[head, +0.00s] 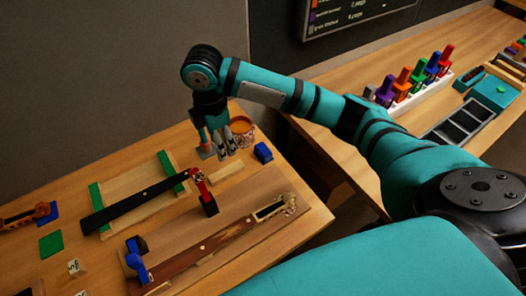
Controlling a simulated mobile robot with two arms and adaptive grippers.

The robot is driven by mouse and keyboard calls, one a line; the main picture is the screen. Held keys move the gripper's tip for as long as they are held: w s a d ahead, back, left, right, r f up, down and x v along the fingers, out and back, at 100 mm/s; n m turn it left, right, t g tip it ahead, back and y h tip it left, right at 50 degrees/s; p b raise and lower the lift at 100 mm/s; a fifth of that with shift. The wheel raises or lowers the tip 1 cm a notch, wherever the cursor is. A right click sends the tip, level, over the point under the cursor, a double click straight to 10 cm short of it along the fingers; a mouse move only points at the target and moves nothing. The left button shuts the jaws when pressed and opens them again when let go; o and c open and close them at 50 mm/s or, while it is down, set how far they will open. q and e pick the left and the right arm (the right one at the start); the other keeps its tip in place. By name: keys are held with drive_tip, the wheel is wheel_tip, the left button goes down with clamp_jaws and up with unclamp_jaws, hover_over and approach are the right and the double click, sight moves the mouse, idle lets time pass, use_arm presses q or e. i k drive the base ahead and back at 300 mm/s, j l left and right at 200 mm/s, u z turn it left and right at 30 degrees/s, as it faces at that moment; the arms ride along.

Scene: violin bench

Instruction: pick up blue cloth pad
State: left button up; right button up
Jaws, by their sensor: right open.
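A small dark-blue block-like pad (263,152) lies on the bench near its right back edge. A flatter blue piece (47,213) lies at the far left, partly covered by an orange-brown scroll-shaped part. I cannot tell for sure which one is the blue cloth pad. My right gripper (219,153) points down over the bench, just left of the block-like pad and apart from it. It is open, with nothing seen held in it. My left gripper is not in view.
An orange-brown round container (242,131) stands right behind my right gripper. A black fingerboard (135,207) lies across a wooden frame with green strips. A red and black clamp (206,193) and a long brown board (200,245) are in front. A second bench holds coloured tools (417,78).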

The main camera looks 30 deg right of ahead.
sight(264, 153)
drive_tip(key=l+u, duration=0.15)
drive_tip(key=l, duration=0.35)
drive_tip(key=k+l+u, duration=0.15)
drive_tip(key=l, duration=0.35)
drive_tip(key=l+u, duration=0.15)
drive_tip(key=l, duration=0.3)
drive_tip(key=k, duration=0.05)
